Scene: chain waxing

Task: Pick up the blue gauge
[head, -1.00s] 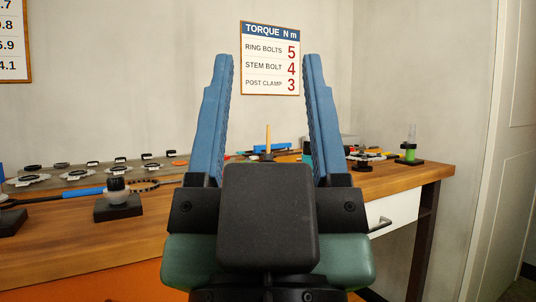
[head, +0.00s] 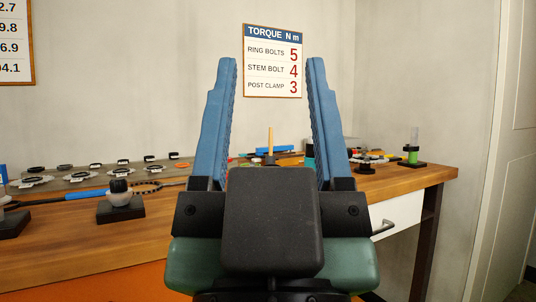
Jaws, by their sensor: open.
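My gripper (head: 271,62) points up and away in the head view, its two blue fingers wide apart and empty. A blue bar-shaped thing (head: 275,149) lies at the back of the workbench, seen through the gap between the fingers and well beyond them. A blue-handled tool (head: 82,196) lies on the bench at left. A sliver of another blue thing (head: 2,175) shows at the left edge. I cannot tell which of these is the blue gauge. My wrist and fingers hide part of the middle of the bench.
The wooden workbench (head: 60,240) runs across the view. An upright wooden stick (head: 270,142) shows between the fingers. Several small parts line the back.

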